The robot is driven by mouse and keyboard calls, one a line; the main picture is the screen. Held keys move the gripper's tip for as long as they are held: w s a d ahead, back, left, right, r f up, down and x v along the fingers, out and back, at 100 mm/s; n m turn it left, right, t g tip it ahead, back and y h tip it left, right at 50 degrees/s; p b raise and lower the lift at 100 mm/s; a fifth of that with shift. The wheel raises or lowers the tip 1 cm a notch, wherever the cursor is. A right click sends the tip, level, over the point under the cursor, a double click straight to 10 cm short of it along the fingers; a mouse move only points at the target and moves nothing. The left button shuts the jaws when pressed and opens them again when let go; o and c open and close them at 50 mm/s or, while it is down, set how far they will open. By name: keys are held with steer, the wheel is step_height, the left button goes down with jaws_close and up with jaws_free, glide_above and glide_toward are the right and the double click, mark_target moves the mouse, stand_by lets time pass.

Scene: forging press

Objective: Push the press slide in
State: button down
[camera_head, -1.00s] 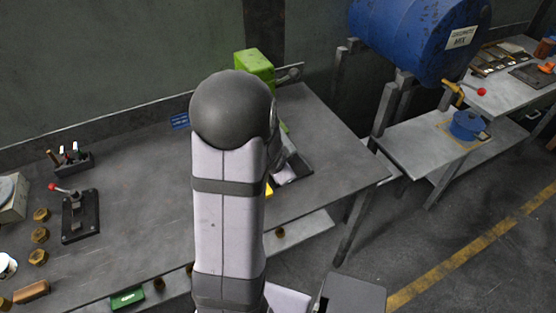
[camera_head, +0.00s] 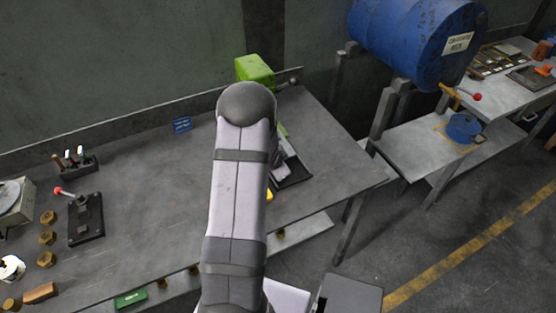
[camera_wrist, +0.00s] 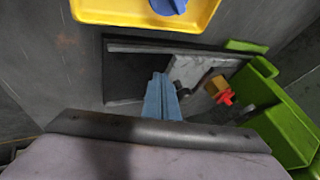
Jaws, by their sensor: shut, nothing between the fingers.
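The press is bright green; its body (camera_wrist: 285,120) stands at the right in the wrist view, and its top (camera_head: 255,70) shows behind my arm in the head view. A light grey plate, which looks like the slide (camera_wrist: 192,70), lies on a dark base (camera_wrist: 125,75) beside the press. My gripper (camera_wrist: 160,80) is shut and empty, with its tips over the dark base just left of the grey plate. I cannot tell whether they touch it. An orange block with a red part (camera_wrist: 218,90) sits between plate and press. My arm hides much of the press in the head view.
A yellow tray (camera_wrist: 110,14) holding a blue item lies beside the base. A lever box (camera_head: 85,220) and brass pieces (camera_head: 47,238) are at the left. A blue drum (camera_head: 410,40) stands beyond the bench. The middle left of the bench is clear.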

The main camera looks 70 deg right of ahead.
steer(key=shift+w, duration=0.1)
stand_by(0.3)
steer(key=w+d+p, duration=0.3)
steer(key=p, duration=0.1)
steer(key=shift+d+r, duration=0.1)
steer(key=shift+r, duration=0.1)
steer(key=shift+w+d+f+p, duration=0.15)
steer(key=shift+w+p, duration=0.1)
steer(key=shift+p, duration=0.05)
steer(key=shift+s+f+b, duration=0.1)
steer(key=shift+b, duration=0.2)
steer(key=shift+s+a+f+b, duration=0.15)
steer(key=shift+s+a+b, duration=0.1)
steer(key=shift+b, duration=0.35)
steer(key=shift+s+a+b, duration=0.45)
steer(key=shift+a+b, duration=0.05)
steer(key=shift+b, duration=0.5)
steer(key=shift+s+a+b, duration=0.65)
steer(key=shift+b, duration=0.55)
steer(key=p+v, duration=0.1)
steer(key=v, duration=0.9)
steer(key=shift+r, duration=0.35)
